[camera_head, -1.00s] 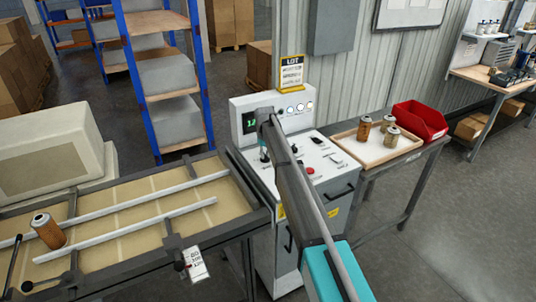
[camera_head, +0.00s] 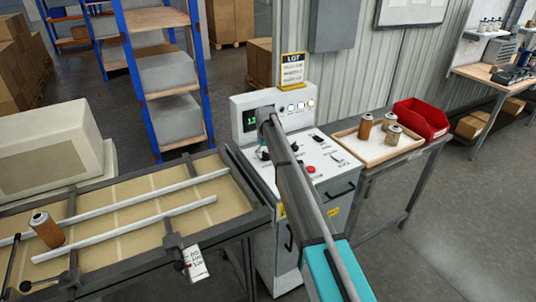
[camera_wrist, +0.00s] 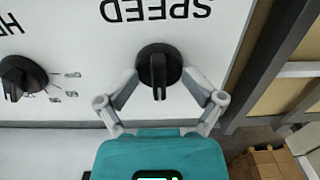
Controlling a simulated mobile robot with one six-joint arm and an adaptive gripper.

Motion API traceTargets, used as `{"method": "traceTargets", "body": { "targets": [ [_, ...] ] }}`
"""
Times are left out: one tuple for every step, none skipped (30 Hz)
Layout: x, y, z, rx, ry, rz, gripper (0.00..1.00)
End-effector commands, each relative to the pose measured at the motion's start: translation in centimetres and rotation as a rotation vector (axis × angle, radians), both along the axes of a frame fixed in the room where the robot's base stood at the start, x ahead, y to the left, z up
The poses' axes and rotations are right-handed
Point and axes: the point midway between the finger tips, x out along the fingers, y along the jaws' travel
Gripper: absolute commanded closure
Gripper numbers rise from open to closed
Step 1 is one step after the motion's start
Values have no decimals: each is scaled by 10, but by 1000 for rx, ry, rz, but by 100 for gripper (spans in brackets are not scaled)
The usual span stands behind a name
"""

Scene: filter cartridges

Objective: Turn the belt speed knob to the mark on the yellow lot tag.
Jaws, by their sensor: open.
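The belt speed knob (camera_wrist: 158,70) is round and black with a raised grip bar, beneath the upside-down word SPEED in the wrist view. My gripper (camera_wrist: 160,76) is open, with one pale finger on each side of the knob. I cannot tell whether either finger touches it. In the head view my arm covers much of the control panel (camera_head: 318,150), and the speed knob cannot be made out clearly. The yellow lot tag (camera_head: 292,72) stands on top of the panel's upright housing. A green-lit display (camera_head: 250,118) is partly hidden by my arm.
A second black knob (camera_wrist: 22,76) with small scale marks sits left of the speed knob. A red button (camera_head: 311,169) and switches lie near my arm. A tray (camera_head: 372,158) of cartridges and a red bin (camera_head: 421,119) stand right. The conveyor (camera_head: 130,215) is left.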

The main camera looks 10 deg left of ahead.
Motion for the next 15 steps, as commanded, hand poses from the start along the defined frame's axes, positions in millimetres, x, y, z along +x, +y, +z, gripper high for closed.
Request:
{"method": "traceTargets", "body": {
  "targets": [
    [1, 0, 1, 0, -1, 0, 1],
    [1, 0, 1, 0, -1, 0, 0],
    [2, 0, 1, 0, -1, 0, 0],
    [2, 0, 1, 0, -2, 0, 0],
    [2, 0, 1, -1, -3, 0, 0],
    [2, 0, 1, -1, -3, -1, 0],
    [2, 0, 1, -1, -3, -1, 0],
    [3, 0, 2, -1, -3, -1, 0],
    [3, 0, 2, 0, -4, -1, 0],
    [3, 0, 2, 0, -4, -1, 0],
    [3, 0, 2, 0, -4, -1, 0],
    [3, 0, 2, 0, -4, -1, 0],
    [3, 0, 3, 0, -4, -1, 0],
    [3, 0, 4, 0, -4, -1, 0],
    [3, 0, 5, 0, -4, -1, 0]
  ]
}}
